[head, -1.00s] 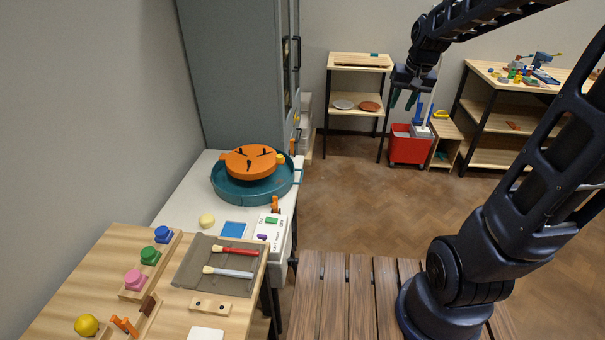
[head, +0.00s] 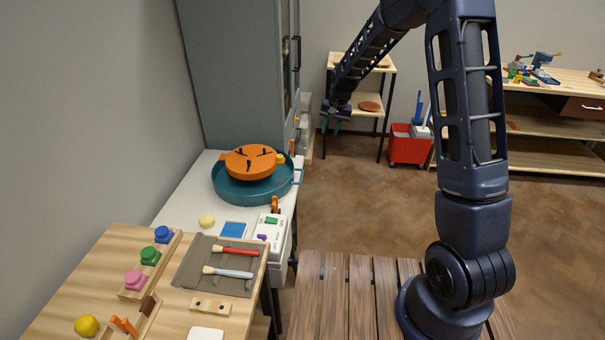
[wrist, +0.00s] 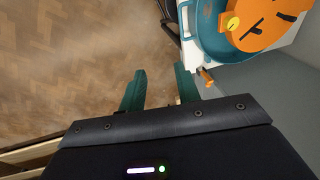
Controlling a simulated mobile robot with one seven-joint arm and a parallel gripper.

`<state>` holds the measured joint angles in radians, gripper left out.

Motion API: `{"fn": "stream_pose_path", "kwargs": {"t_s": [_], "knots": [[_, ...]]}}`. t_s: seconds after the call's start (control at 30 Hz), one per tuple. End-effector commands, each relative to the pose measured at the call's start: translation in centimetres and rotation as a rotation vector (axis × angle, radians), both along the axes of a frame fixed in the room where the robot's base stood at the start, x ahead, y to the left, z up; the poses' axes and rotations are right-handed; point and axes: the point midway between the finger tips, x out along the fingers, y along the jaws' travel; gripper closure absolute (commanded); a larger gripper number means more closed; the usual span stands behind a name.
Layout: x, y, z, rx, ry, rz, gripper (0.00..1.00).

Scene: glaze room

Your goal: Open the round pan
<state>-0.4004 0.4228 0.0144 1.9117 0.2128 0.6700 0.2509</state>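The round pan (head: 232,189) is a wide teal pan on the white table at the back left. An orange round lid-like piece (head: 250,163) with dark marks and a yellow tab sits on top of it. In the wrist view the pan (wrist: 208,38) and the orange piece (wrist: 268,22) show at the upper right, cut off by the frame. My gripper (head: 336,118) hangs in the air to the right of the pan and apart from it. In the wrist view its two green fingers (wrist: 160,90) are spread with nothing between them.
A tall grey cabinet (head: 240,75) stands behind the pan. An orange clamp-like item (head: 275,204) and a white control box (head: 271,230) are at the table's right edge. A wooden table (head: 100,265) with brushes and knobs is in front.

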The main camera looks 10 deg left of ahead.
Motion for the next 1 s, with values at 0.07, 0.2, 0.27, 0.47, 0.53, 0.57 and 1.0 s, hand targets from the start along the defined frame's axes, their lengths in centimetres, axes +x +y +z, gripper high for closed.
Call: {"fn": "stream_pose_path", "kwargs": {"t_s": [0.07,0.2,0.27,0.47,0.53,0.57,1.0], "knots": [[0.7,1.9,-2.7,-0.001,0.018,0.001,0.67],[1.6,4.9,-7.1,-0.001,0.045,-0.002,0.67],[1.9,6.1,-8.8,0.0,0.054,-0.004,0.67],[2.2,8.6,-12.8,-0.002,0.076,-0.007,0.67],[2.3,9.0,-13.5,-0.002,0.079,-0.01,0.67],[2.3,9.1,-13.7,-0.002,0.079,-0.011,0.67],[2.2,10.2,-18.9,-0.004,0.082,-0.01,0.67]]}}
